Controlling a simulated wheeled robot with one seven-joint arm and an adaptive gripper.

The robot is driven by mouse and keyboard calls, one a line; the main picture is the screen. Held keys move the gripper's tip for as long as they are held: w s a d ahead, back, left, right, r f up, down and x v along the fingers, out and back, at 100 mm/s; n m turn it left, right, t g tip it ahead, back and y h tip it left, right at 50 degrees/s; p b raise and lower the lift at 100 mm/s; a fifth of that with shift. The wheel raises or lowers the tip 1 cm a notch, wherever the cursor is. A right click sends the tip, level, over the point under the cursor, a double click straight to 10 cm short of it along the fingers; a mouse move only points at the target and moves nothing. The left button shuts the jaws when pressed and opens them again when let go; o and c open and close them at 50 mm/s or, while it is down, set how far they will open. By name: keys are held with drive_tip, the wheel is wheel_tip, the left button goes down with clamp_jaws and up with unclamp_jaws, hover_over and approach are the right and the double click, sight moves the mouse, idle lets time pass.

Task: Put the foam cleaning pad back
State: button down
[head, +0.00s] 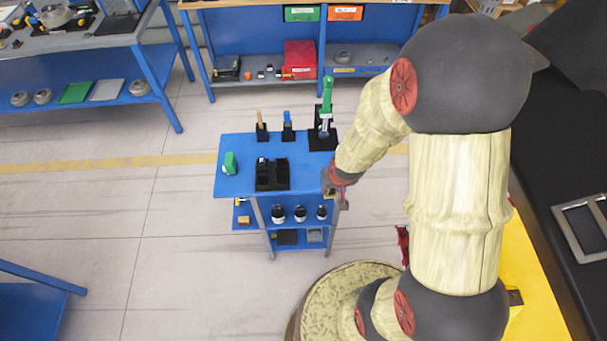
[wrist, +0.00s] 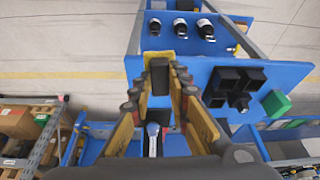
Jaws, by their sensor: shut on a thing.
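My gripper (head: 340,188) is at the right front corner of the blue cart's top. In the wrist view my gripper (wrist: 162,68) has its fingers closed around a small dark block with a yellow end (wrist: 158,57), which looks like the foam cleaning pad. The yellow end sticks out past the fingertips near the edge of the cart top (wrist: 200,68). A little of the yellow also shows in the head view (head: 330,196). The fingers hide much of the pad, and I cannot tell whether it touches the cart.
The cart top (head: 235,142) carries a green block (head: 229,163), a black divided holder (head: 272,175) and several upright tools at the back, including a green-handled one (head: 326,95). Dark bottles (head: 299,213) stand on the shelf below. The cart top's middle right is clear.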

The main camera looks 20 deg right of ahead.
drive_tip(key=shift+s+a+r, duration=0.1)
drive_tip(key=shift+s+a, duration=0.05)
drive_tip(key=shift+s, duration=0.1)
